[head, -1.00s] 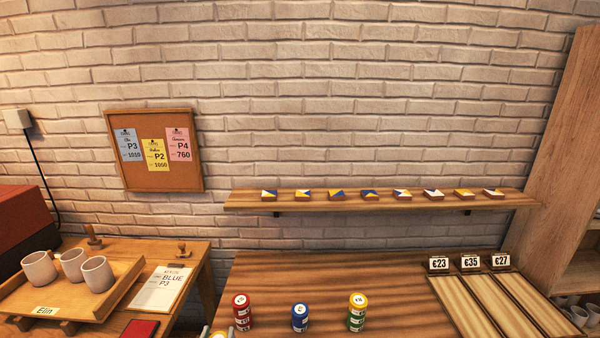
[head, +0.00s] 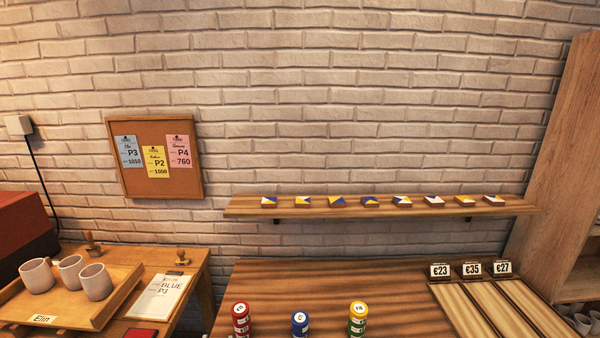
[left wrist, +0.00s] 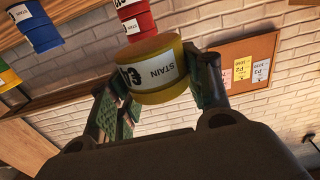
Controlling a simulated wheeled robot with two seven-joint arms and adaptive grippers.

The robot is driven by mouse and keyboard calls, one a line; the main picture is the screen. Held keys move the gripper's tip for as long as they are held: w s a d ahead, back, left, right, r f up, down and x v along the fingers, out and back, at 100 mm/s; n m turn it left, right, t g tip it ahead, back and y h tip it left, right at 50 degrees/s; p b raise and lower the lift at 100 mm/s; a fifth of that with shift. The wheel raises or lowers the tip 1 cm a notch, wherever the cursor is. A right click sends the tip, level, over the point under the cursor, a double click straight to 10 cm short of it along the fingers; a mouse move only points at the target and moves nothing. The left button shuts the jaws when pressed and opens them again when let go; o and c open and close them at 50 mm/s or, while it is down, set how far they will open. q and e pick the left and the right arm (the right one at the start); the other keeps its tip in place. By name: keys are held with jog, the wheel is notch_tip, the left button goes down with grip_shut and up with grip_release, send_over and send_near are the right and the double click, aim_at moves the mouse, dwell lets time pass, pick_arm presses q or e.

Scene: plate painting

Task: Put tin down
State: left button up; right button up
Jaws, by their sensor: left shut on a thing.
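My left gripper (left wrist: 160,80) is shut on a yellow tin (left wrist: 157,88) with a white label reading STAIN, seen in the left wrist view. The tin is between the two fingers; whether it touches a surface below cannot be told. Behind it in that view are a red tin (left wrist: 135,25) and a blue tin (left wrist: 35,28). In the head view the red stack (head: 240,320), blue tins (head: 300,323) and a yellow-and-green stack (head: 357,318) stand in a row on the table (head: 400,300). Neither gripper shows in the head view.
On the left, a wooden tray (head: 115,285) holds cups beside a paper sheet (head: 160,297). Boards (head: 495,310) with price signs lie at the table's right. A wall shelf (head: 380,207) carries several small tiles. The table behind the stacks is clear.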

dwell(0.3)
pick_arm(q)
jog(key=shift+w+r, duration=0.55)
jog(key=shift+r, duration=0.1)
jog(key=w+d+r+m+h, duration=0.1)
jog(key=w+d+r, duration=0.4)
jog(key=r, duration=0.5)
jog(key=w+d+r+h, duration=0.1)
jog(key=w+d+r, duration=0.2)
jog(key=w+r, duration=0.6)
jog(key=w+d+f+m+h, duration=0.1)
jog(key=w+d+m+h, duration=0.15)
jog(key=d, duration=0.45)
jog(key=s+d+f+m+g+h, duration=0.2)
jog(key=d+f+h, duration=0.3)
jog(key=f, duration=0.6)
jog(key=shift+s+d+f+m+g, duration=0.3)
jog(key=shift+d+m+g, duration=0.15)
jog(key=shift+d, duration=0.5)
jog(key=shift+f, duration=0.15)
